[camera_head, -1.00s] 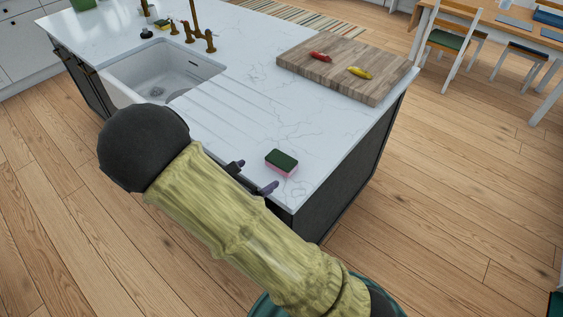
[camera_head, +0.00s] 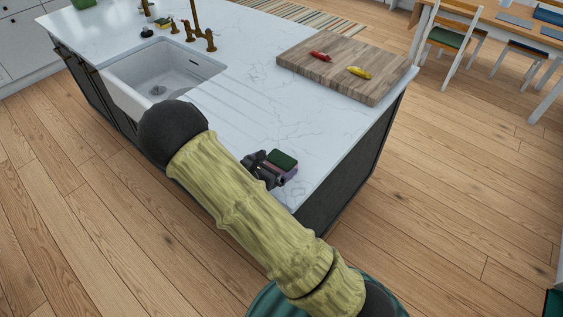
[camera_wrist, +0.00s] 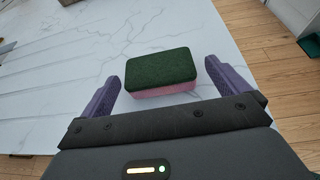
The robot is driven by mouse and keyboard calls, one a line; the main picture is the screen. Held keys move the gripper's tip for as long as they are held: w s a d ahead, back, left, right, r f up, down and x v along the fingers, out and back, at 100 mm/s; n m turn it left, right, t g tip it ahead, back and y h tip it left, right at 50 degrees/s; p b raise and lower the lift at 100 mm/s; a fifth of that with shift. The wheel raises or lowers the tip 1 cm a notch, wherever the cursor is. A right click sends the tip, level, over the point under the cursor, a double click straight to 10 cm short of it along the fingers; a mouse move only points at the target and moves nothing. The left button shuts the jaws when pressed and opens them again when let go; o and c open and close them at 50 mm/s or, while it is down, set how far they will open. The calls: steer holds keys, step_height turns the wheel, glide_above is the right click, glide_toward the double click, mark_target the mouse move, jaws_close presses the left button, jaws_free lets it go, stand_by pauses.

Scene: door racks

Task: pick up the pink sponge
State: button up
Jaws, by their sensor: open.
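The pink sponge (camera_head: 283,160) has a dark green scouring top and lies flat on the white marble counter near its front corner. In the wrist view the sponge (camera_wrist: 160,73) sits just ahead of and between my two purple fingertips, its pink side facing me. My gripper (camera_head: 267,169) is open at the near side of the sponge, low over the counter. In the wrist view my gripper (camera_wrist: 164,88) has its fingers apart, one to each side of the sponge's near edge, with no clear contact. My gripper hides part of the sponge in the head view.
A wooden cutting board (camera_head: 318,81) with a red pepper (camera_head: 320,55) and a yellow pepper (camera_head: 358,72) lies farther back. A white sink (camera_head: 145,75) and brass faucet (camera_head: 196,25) are to the left. The counter (camera_head: 262,120) around the sponge is clear.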

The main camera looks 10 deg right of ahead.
mark_target(281, 159)
steer(key=p+x, duration=0.1)
steer(key=x, duration=0.4)
steer(key=shift+w+a+p, duration=0.1)
steer(key=shift+p, duration=0.25)
steer(key=c, duration=0.8)
steer(key=shift+o, duration=0.2)
steer(key=shift+r, duration=0.1)
step_height(281, 159, up, 10)
steer(key=shift+b, duration=0.85)
